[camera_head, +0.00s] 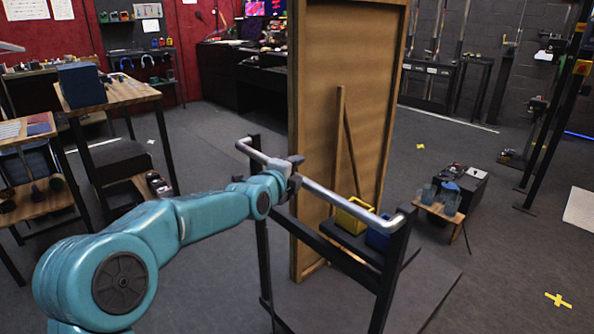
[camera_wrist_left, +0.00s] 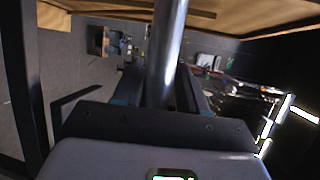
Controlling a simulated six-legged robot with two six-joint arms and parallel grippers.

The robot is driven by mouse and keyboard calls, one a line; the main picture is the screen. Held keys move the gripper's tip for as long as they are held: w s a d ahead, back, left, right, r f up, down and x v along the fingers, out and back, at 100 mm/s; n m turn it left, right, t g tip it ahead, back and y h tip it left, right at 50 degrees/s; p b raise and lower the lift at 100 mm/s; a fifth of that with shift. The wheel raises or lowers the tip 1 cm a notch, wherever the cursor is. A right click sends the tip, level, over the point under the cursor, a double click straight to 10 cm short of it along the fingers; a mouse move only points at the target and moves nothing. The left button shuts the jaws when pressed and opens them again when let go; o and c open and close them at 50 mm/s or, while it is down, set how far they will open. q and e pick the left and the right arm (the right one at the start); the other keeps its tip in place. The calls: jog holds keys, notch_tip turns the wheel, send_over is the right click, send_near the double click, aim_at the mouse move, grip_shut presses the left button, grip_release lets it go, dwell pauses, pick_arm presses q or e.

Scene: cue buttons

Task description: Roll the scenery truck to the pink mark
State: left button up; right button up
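The scenery truck stands in front of me in the head view, with a tall wooden flat (camera_head: 345,60), a dark frame and a silver push bar (camera_head: 340,200). A yellow box (camera_head: 353,216) and a blue box (camera_head: 378,238) sit on its dark shelf. My left gripper (camera_head: 291,174) is at the bar, left of its middle. In the left wrist view the bar (camera_wrist_left: 166,50) runs between the fingers of the left gripper (camera_wrist_left: 160,90), which appear closed against it. My right gripper is not in view. I see no pink mark in either view.
Yellow crosses (camera_head: 558,300) mark the floor at right, another (camera_head: 420,146) lies farther back. A white mark (camera_head: 150,141) is at left. A low wooden stand (camera_head: 440,212) and dark box (camera_head: 465,180) are right of the truck. Wooden tables (camera_head: 115,95) stand at left.

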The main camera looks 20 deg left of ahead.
pick_arm(q)
jog(key=shift+d, duration=0.1)
jog(key=shift+f, duration=0.15)
jog(key=s+r, duration=0.1)
jog(key=s, duration=0.4)
jog(key=s+r, duration=0.1)
jog(key=s, duration=0.4)
jog(key=s+r, duration=0.1)
jog(key=s, duration=0.5)
jog(key=shift+r, duration=0.15)
